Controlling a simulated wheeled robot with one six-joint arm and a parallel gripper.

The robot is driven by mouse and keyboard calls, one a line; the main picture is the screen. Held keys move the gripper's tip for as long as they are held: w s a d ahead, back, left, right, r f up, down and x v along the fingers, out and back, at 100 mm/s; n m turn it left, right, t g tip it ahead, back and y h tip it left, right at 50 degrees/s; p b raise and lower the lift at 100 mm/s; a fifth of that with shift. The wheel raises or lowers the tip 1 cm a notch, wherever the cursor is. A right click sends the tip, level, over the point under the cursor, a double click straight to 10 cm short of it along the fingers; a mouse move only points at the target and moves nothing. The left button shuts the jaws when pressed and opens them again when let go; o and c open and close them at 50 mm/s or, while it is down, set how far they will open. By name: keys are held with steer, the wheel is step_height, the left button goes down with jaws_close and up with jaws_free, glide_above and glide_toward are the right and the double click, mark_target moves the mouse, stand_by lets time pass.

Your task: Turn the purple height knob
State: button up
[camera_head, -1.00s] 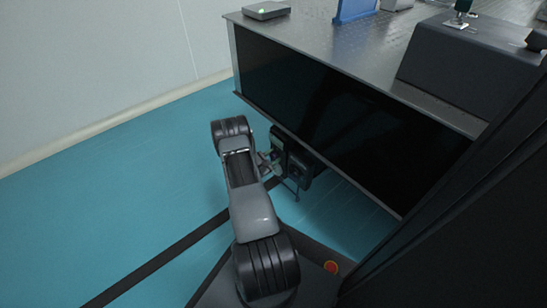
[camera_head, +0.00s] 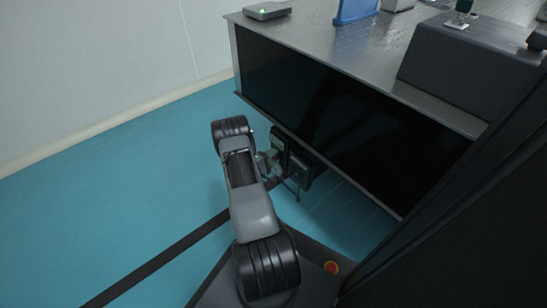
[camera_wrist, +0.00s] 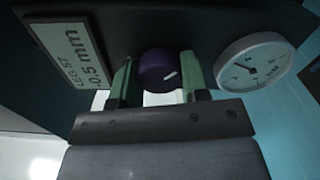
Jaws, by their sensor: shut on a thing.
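In the head view my arm reaches down to the underside of the optical table (camera_head: 400,45). The knob cannot be made out there.
In the wrist view a label (camera_wrist: 68,48) reading "LEG S7" and "-0.5 mm" is left of the knob. A white round gauge (camera_wrist: 254,64) is close on the right. The table's dark side panel (camera_head: 340,110) hangs above my wrist. Open blue floor (camera_head: 120,190) lies left.

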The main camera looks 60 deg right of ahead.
steer(key=shift+s+a+f+m, duration=0.1)
steer(key=shift+f+m, duration=0.05)
steer(key=shift+m, duration=0.85)
steer(key=o, duration=0.9)
steer(key=p+v, duration=0.4)
steer(key=v, duration=0.9)
steer(key=shift+w+a, duration=0.25)
steer(key=shift+a, duration=0.05)
steer(key=shift+r, duration=0.2)
